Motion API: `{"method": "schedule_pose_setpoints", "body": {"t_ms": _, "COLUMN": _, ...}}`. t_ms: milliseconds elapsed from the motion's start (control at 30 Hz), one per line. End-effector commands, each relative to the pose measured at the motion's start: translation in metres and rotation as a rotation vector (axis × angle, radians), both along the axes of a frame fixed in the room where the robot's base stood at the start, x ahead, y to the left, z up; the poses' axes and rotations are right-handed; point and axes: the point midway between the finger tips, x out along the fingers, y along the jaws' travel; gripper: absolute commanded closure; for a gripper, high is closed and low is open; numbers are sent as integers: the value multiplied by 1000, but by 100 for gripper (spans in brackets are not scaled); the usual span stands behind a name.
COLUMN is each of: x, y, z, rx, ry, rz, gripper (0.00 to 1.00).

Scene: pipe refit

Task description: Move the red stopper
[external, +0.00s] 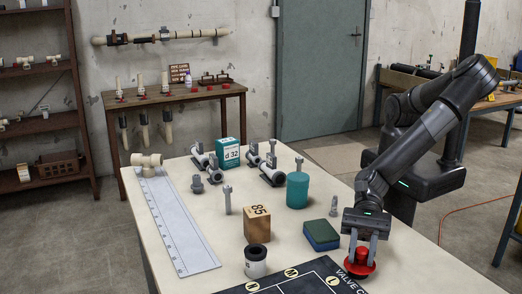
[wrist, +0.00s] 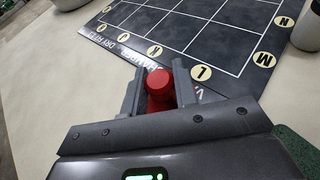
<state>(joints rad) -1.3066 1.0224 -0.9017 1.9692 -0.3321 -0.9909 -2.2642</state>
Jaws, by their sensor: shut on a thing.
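The red stopper (external: 359,263) is at the front right of the table, with a wide round base and a narrower top. My gripper (external: 367,250) points down over it and is shut on its upper part. In the wrist view the stopper's round red top (wrist: 159,84) shows between the two grey fingers of my gripper (wrist: 155,92). The stopper is at the edge of the dark lettered mat (external: 300,280). I cannot tell whether its base touches the surface.
A green and blue sponge-like block (external: 321,235) lies just left of my gripper. A white cup with a dark top (external: 256,262), a wooden block marked 85 (external: 257,224) and a teal cylinder (external: 297,190) stand further left and back. A long ruler (external: 176,222) lies along the left edge.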

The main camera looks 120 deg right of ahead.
Motion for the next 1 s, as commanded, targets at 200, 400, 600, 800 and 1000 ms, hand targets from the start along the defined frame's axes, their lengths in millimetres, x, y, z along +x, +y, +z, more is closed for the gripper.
{"method": "schedule_pose_setpoints", "body": {"t_ms": 200, "x": 0, "y": 0, "z": 0, "rx": 0, "ry": 0, "rz": 0, "gripper": 68}}
{"method": "schedule_pose_setpoints", "body": {"t_ms": 400, "x": 0, "y": 0, "z": 0, "rx": 0, "ry": 0, "rz": 0, "gripper": 51}}
{"method": "schedule_pose_setpoints", "body": {"t_ms": 600, "x": 0, "y": 0, "z": 0, "rx": 0, "ry": 0, "rz": 0, "gripper": 48}}
{"method": "schedule_pose_setpoints", "body": {"t_ms": 800, "x": -5, "y": -5, "z": 3, "rx": 1, "ry": -1, "rz": 0, "gripper": 48}}
{"method": "schedule_pose_setpoints", "body": {"t_ms": 1000, "x": -29, "y": -28, "z": 16, "rx": 2, "ry": 1, "rz": 0, "gripper": 48}}
